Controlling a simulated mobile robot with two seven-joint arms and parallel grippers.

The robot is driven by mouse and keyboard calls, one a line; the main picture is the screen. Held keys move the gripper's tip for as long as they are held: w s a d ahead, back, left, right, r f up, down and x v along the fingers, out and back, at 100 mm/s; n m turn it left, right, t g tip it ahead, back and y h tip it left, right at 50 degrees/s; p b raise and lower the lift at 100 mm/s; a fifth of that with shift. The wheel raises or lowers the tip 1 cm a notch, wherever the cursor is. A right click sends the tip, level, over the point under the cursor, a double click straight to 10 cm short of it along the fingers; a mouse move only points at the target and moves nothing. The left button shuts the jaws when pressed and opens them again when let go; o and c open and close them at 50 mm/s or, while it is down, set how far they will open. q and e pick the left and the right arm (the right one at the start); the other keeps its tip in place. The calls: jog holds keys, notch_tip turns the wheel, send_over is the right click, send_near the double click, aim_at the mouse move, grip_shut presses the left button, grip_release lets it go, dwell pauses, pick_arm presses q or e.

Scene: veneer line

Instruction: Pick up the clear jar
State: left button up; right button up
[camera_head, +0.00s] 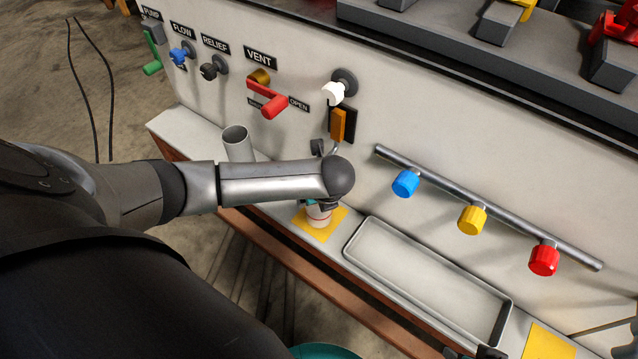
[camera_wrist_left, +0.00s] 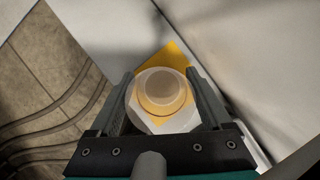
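The clear jar (camera_head: 318,217) stands on a yellow square (camera_head: 331,229) on the narrow ledge; my left gripper partly hides it. In the left wrist view the jar (camera_wrist_left: 161,92) is seen from above, round and pale, with the yellow square (camera_wrist_left: 176,54) behind it. My left gripper (camera_head: 320,203) points down at the jar. In the wrist view its two fingers are apart, one on each side of the jar, with small gaps visible. A dark part at the bottom edge of the head view may be my right gripper (camera_head: 488,353); its fingers cannot be made out.
A grey tray (camera_head: 352,251) lies right of the jar, with another yellow square (camera_head: 548,345) beyond. A grey cup (camera_head: 237,144) stands left. The panel behind carries a red vent handle (camera_head: 272,103), a white knob (camera_head: 332,93) and a rail (camera_head: 437,183) with coloured knobs.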

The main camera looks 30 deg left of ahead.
pick_arm(q)
jog(key=c, duration=1)
jog(key=shift+r, duration=0.1)
